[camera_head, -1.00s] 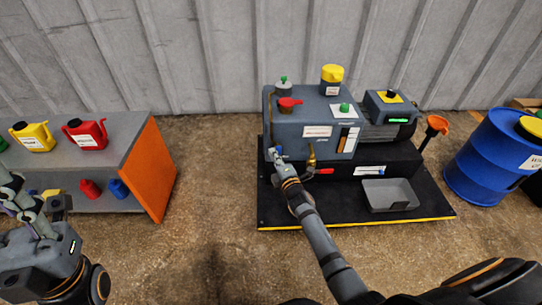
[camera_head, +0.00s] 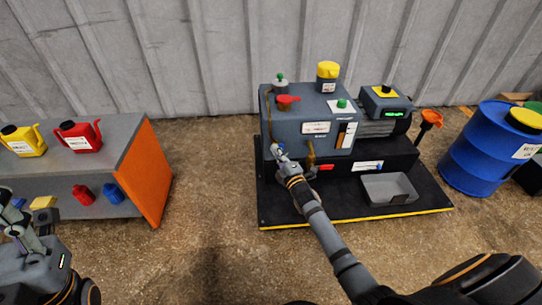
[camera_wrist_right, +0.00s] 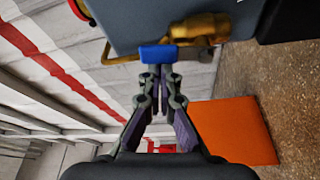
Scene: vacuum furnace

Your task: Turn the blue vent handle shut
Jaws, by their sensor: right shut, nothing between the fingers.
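The blue vent handle (camera_wrist_right: 158,54) shows in the wrist view on a brass fitting (camera_wrist_right: 200,27) at the grey machine's side. It lies crosswise just beyond my right fingertips (camera_wrist_right: 161,74); whether they touch it I cannot tell. My right gripper (camera_head: 279,152) is shut and empty, at the left front of the grey machine (camera_head: 312,125) in the head view. There it mostly hides the handle. My left gripper (camera_head: 18,218) is partly cut off at the left edge, and its jaws are unclear.
The machine stands on a black base with a yellow front edge (camera_head: 330,220). A red-handled brass valve (camera_head: 325,168) and a grey tray (camera_head: 388,187) are right of my gripper. A blue drum (camera_head: 490,150) stands right. An orange-ended shelf (camera_head: 150,170) with jugs stands left; floor between is clear.

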